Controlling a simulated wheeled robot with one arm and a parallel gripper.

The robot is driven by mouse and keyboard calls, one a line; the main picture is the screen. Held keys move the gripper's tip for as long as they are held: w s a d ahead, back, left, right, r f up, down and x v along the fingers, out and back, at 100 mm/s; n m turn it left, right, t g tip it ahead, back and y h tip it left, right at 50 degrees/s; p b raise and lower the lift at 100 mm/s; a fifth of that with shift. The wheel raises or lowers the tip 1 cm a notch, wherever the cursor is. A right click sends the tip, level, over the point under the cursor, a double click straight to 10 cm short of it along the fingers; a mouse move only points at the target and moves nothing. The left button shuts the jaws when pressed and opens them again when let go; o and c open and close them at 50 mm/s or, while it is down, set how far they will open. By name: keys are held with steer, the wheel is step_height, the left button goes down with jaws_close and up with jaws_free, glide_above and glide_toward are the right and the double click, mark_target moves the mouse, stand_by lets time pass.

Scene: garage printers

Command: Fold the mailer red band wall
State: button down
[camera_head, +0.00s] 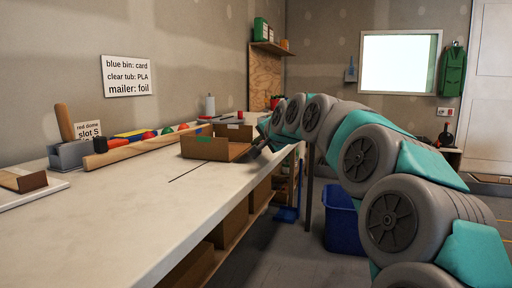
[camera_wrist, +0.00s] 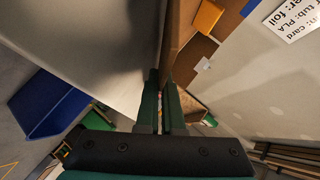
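The mailer is an open brown cardboard piece (camera_head: 235,152) on the bench, with raised walls. A green band (camera_head: 204,139) shows on its near left wall; I make out no red band. Brown card (camera_wrist: 180,30) shows beside the fingertips in the wrist view, with an orange patch (camera_wrist: 207,17) further right. My gripper (camera_head: 262,143) is at the mailer's right side, low over the bench edge. In the wrist view its two dark green fingers (camera_wrist: 162,82) lie close together with only a thin gap. They look shut, with nothing visible held; whether they touch the card is unclear.
The white bench (camera_head: 150,205) is clear in front of the mailer. A long wooden bar (camera_head: 145,150) and coloured items lie behind, and a grey holder (camera_head: 70,153) stands left. A blue bin (camera_head: 342,222) stands on the floor under my arm. A sign (camera_head: 128,76) hangs on the wall.

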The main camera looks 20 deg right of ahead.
steer(key=shift+s+f+y, duration=0.1)
steer(key=shift+f+y, duration=0.1)
steer(key=shift+y, duration=0.1)
stand_by(0.4)
steer(key=c, duration=1)
jaws_free()
steer(key=shift+c, duration=0.2)
